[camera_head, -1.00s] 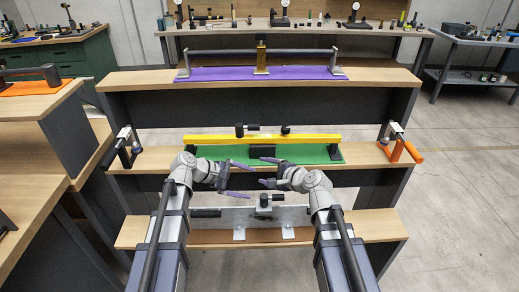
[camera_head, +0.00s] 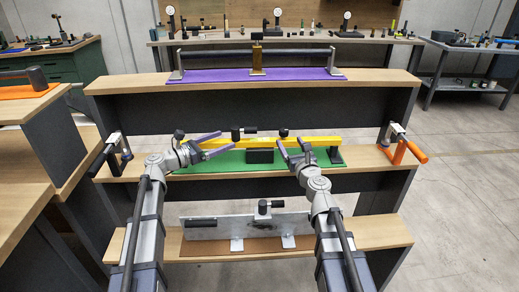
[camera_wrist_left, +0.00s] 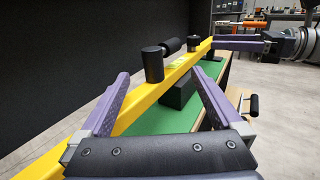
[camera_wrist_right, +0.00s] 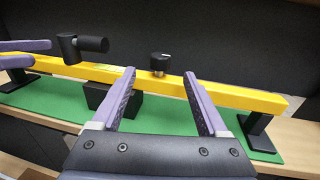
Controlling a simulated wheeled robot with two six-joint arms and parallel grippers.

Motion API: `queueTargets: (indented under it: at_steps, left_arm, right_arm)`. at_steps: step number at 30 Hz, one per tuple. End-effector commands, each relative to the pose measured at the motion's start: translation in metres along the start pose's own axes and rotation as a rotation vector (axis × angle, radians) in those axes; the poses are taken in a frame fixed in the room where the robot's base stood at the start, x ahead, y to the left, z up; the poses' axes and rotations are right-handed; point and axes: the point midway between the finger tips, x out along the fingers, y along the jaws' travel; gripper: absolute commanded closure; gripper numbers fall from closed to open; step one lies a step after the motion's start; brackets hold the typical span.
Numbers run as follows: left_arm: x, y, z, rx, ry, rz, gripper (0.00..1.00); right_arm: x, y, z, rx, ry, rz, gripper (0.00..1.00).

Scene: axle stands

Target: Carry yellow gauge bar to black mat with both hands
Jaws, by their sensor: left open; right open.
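The yellow gauge bar (camera_head: 265,142) lies lengthwise above the green mat (camera_head: 222,160), on black supports (camera_head: 336,156), with black fittings on it. My left gripper (camera_head: 217,146) is open near the bar's left part; in the left wrist view the bar (camera_wrist_left: 140,118) shows between its fingers, one overlapping it. My right gripper (camera_head: 292,150) is open near the bar's right part; in the right wrist view the bar (camera_wrist_right: 228,93) crosses behind its fingertips. I cannot tell whether either gripper touches the bar. I cannot make out a black mat.
A purple mat (camera_head: 205,75) with a dark bar on stands (camera_head: 210,51) is on the higher shelf behind. A metal plate (camera_head: 205,226) stands on the low front step. Clamps with dark (camera_head: 112,157) and orange (camera_head: 408,150) handles flank the middle shelf.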

Motion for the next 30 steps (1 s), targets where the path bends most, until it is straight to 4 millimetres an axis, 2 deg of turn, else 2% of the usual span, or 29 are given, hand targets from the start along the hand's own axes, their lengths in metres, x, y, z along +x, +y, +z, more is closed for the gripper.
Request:
queueTargets:
  at_steps: [6,12,18,27,30]
  left_arm:
    - [0.034,0.001,0.000,0.001,0.001,-0.002,0.01]
    - [0.058,0.001,-0.001,0.001,0.001,-0.001,0.01]
    - [0.070,0.000,-0.001,0.001,0.001,-0.001,0.01]
    - [0.070,0.000,-0.001,0.001,0.001,0.000,0.01]
    - [0.070,0.000,-0.001,0.001,0.001,0.000,0.11]
  right_arm:
    - [0.036,-0.001,0.000,-0.001,0.000,0.000,0.23]
    - [0.060,0.000,0.000,-0.002,0.000,0.001,0.23]
    - [0.070,0.000,0.000,-0.002,0.000,0.001,0.23]
    - [0.070,0.001,0.000,-0.002,0.000,0.001,0.23]
    - [0.070,0.000,0.000,-0.002,0.000,0.001,0.33]
